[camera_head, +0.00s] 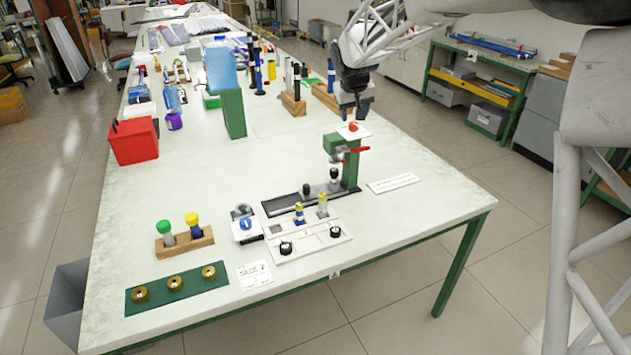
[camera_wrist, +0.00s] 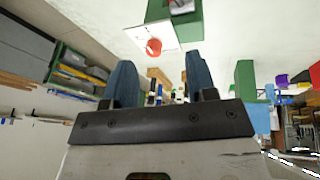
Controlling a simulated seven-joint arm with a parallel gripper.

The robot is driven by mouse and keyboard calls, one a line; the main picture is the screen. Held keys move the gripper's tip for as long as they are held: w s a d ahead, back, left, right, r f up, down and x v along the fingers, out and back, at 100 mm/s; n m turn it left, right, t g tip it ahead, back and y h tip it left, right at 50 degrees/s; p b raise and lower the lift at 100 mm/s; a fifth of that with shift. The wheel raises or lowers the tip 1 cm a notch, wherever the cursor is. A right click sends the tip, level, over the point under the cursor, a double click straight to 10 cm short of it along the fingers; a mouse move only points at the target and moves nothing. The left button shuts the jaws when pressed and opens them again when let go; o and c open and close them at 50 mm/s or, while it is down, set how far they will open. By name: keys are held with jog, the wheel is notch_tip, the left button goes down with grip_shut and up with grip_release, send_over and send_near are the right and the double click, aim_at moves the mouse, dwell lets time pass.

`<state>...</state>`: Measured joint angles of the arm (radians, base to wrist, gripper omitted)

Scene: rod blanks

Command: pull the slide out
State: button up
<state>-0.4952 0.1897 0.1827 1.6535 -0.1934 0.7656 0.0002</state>
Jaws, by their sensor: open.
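A green press (camera_head: 350,165) stands near the table's right edge, with a red lever (camera_head: 357,149) and a red knob (camera_head: 353,126) on a white top plate. The red knob (camera_wrist: 153,47) also shows in the wrist view. A dark slide track (camera_head: 283,204) runs left from its foot. A black knob (camera_head: 306,190) stands on the track, and another dark knobbed piece (camera_head: 333,176) is under the press head. Which part is the slide is too small to tell. My gripper (camera_head: 355,115) is open and empty above and behind the press, touching nothing.
A white panel (camera_head: 310,240) with black knobs lies in front of the track. A blue-topped device (camera_head: 245,225), a wooden block (camera_head: 184,242) and a green strip with brass rings (camera_head: 150,302) lie left. A red box (camera_head: 133,140) and green block (camera_head: 233,113) stand farther back. Mid-table is clear.

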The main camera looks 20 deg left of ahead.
jog(key=w+a+f+n, duration=0.1)
jog(key=w+a+f, duration=0.25)
jog(key=a, duration=0.45)
jog(key=n+g, duration=0.4)
send_over(306, 185)
jog(key=shift+h, duration=0.3)
notch_tip(306, 185, down, 19)
jog(key=shift+r, duration=0.15)
jog(key=shift+s+n, duration=0.1)
jog(key=shift+n, duration=0.2)
jog(key=shift+f, duration=0.25)
jog(key=shift+f, duration=3.8)
